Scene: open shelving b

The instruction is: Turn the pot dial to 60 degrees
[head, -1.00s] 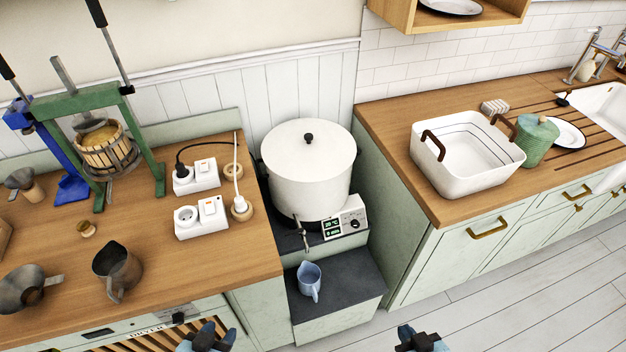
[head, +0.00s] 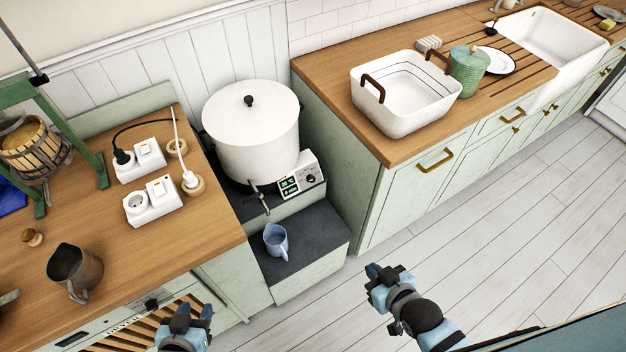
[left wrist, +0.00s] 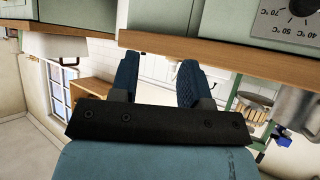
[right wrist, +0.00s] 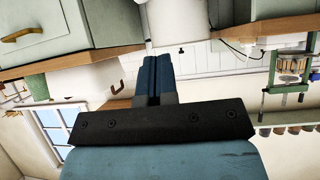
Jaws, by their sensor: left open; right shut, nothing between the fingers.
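The white lidded pot (head: 250,135) stands in the gap between two counters. Its control box (head: 300,175) at the lower right has a green lit display (head: 289,187) and a small dark dial (head: 311,178). The dial's exact angle is too small to read. My left gripper (head: 190,318) is open and empty in front of the left counter, below and left of the dial. Its fingers show apart in the left wrist view (left wrist: 157,75). My right gripper (head: 383,280) is shut and empty over the floor, below and right of the dial. Neither touches the pot.
A blue jug (head: 275,241) stands on the dark step below the pot's tap (head: 260,196). The left counter holds socket blocks (head: 150,200), a metal pitcher (head: 75,272) and a press. A white basket (head: 402,95) is on the right counter (head: 340,90). The floor before it is clear.

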